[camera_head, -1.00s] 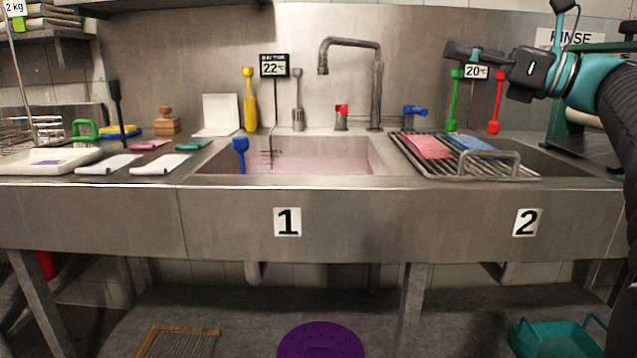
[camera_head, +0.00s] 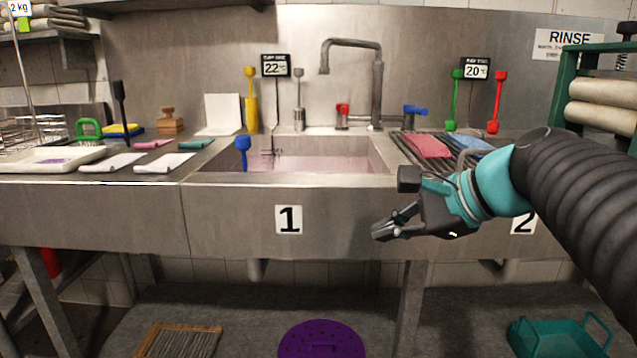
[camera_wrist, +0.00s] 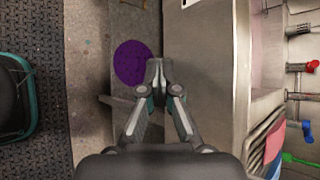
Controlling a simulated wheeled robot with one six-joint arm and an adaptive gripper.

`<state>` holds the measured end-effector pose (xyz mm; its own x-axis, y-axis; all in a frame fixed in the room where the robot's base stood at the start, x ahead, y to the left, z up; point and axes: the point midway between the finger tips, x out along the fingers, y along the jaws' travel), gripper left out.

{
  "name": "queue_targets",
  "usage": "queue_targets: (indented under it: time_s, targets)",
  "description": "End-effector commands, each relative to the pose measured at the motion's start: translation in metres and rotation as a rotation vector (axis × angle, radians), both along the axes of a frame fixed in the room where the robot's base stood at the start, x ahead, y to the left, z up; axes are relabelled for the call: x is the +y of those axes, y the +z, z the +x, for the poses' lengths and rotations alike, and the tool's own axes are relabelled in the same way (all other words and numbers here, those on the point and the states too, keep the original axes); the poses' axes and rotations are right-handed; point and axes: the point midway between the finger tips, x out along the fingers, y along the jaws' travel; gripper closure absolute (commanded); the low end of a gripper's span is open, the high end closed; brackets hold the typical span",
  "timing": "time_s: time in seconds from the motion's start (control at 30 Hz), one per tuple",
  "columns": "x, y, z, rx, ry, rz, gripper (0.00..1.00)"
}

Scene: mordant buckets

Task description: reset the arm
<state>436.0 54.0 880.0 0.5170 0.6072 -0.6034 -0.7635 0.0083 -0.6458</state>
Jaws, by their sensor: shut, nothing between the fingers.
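My gripper (camera_head: 380,231) is in front of the steel sink counter, between the labels 1 and 2, pointing left in the head view. Its fingers are shut and hold nothing. In the wrist view the gripper (camera_wrist: 157,64) shows its fingertips together, over the lower shelf and beside the counter front. My arm comes in from the right and covers part of the label 2 and the drying rack.
The steel counter (camera_head: 345,215) stands close behind my gripper. Pink and blue cloths (camera_head: 427,146) lie on the rack (camera_head: 405,149). A purple disc (camera_head: 322,340) and a teal tray (camera_head: 560,338) lie below. A blue-handled tool (camera_head: 242,152) stands in sink 1.

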Motion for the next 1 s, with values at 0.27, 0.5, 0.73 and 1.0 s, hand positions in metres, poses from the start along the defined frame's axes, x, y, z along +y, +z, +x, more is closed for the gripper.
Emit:
queue_targets:
  time_s: [0.27, 0.5, 0.73, 1.0]
  targets:
    - [-0.016, -0.127, -0.092, -0.19, 0.465, -0.741, 1.0]
    - [-0.044, -0.184, -0.134, -0.317, 0.855, -1.168, 1.0]
    - [-0.054, -0.196, -0.142, -0.347, 0.965, -1.273, 1.0]
    - [-0.054, -0.196, -0.141, -0.346, 0.962, -1.27, 1.0]
